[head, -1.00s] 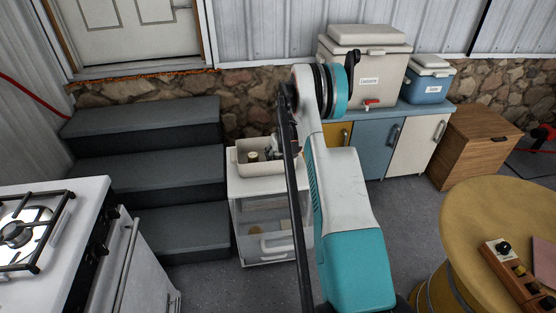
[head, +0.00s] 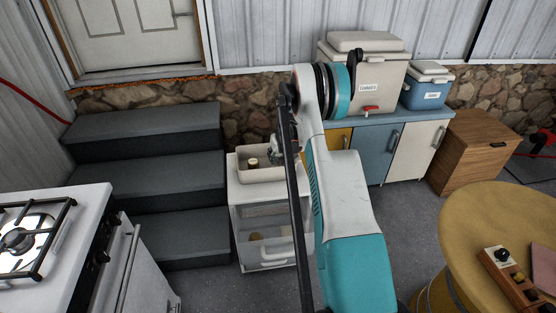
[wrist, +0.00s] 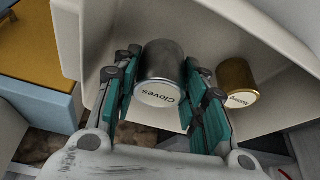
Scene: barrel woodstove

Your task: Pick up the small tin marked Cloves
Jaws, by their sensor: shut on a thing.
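The small tin marked Cloves (wrist: 161,75) is a grey metal cylinder with a pale labelled end, seen in the wrist view. My gripper (wrist: 163,110) is shut on it, with teal finger pads on both sides. The tin is inside or just over a cream bin (wrist: 230,30); I cannot tell whether it touches the bottom. In the head view the bin (head: 262,174) stands on a white cabinet, and my arm hides most of the gripper and the tin.
A gold tin (wrist: 238,82) with an unreadable label stands in the bin, right of my gripper. The bin's walls are close around. Dark steps (head: 150,180) are left of the white cabinet (head: 250,205); a blue and white cupboard (head: 375,150) is to the right.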

